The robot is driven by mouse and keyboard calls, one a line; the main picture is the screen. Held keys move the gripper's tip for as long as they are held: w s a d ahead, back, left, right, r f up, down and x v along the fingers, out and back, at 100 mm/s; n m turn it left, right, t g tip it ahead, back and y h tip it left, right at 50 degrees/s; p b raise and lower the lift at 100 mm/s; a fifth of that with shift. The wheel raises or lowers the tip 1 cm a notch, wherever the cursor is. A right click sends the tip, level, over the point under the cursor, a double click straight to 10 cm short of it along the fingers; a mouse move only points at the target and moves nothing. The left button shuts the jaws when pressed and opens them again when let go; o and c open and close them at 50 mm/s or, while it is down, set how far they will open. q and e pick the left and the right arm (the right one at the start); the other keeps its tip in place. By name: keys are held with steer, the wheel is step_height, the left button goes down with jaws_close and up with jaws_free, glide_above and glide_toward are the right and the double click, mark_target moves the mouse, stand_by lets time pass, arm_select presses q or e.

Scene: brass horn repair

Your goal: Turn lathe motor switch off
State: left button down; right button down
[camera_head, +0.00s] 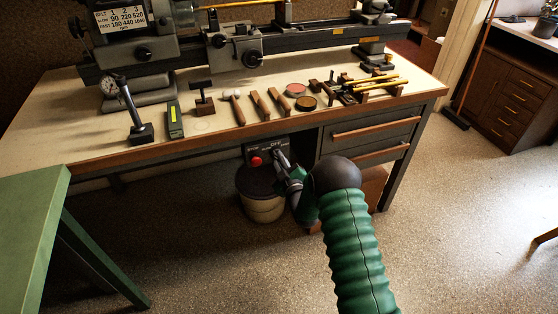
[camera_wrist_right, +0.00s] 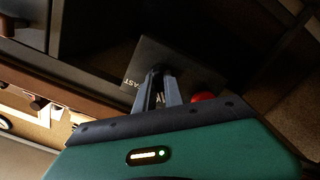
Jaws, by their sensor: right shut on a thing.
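The lathe motor switch panel (camera_head: 254,150) is a dark plate under the front edge of the workbench. It carries white lettering, only partly readable, and a red button (camera_head: 256,161) at its left. My right gripper (camera_head: 281,159) reaches the panel's right part, beside the red button. In the right wrist view the fingers (camera_wrist_right: 159,92) are close together on a small dark switch lever (camera_wrist_right: 157,70). The panel (camera_wrist_right: 180,60) shows tilted there, with the red button (camera_wrist_right: 203,97) right of the fingers. The fingers hide much of the lever, so its exact setting cannot be told. My left gripper is out of view.
The lathe (camera_head: 235,45) stands on the workbench (camera_head: 75,126), with hand tools along its front. A bucket (camera_head: 262,208) stands on the floor below the panel. Drawers (camera_head: 370,138) are close right of my gripper. A green table (camera_head: 30,215) is at the left.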

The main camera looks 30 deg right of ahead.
steer(key=m, duration=0.3)
steer(key=shift+a+f+m, duration=0.1)
steer(key=shift+m, duration=2.2)
steer(key=c, duration=1.4)
jaws_free()
steer(key=shift+c, duration=0.2)
steer(key=p+v, duration=0.2)
steer(key=v, duration=1.4)
steer(key=shift+s+p, duration=0.3)
steer(key=shift+s, duration=0.15)
